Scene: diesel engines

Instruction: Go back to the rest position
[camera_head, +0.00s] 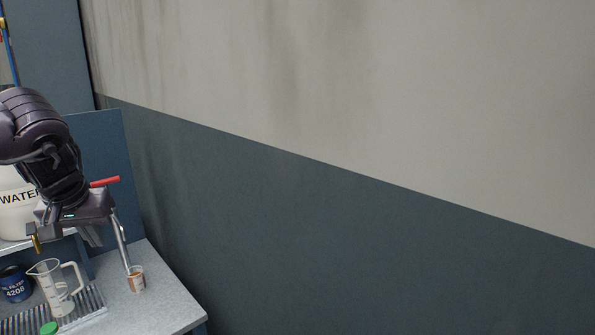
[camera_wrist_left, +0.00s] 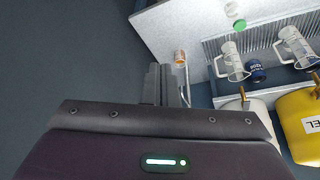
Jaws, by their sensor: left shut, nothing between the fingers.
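My left gripper (camera_head: 95,238) hangs at the left of the head view, above the workbench (camera_head: 165,307) and in front of a white container marked WATER (camera_head: 16,218). Its fingers are shut and hold nothing. My right gripper is in no view.
On the bench stand a clear measuring jug (camera_head: 58,290), a blue oil filter can (camera_head: 15,284), a small orange-labelled cup (camera_head: 136,279) and a green cap (camera_head: 49,328). The wrist view shows a yellow container (camera_wrist_left: 303,128). A wall fills the right side.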

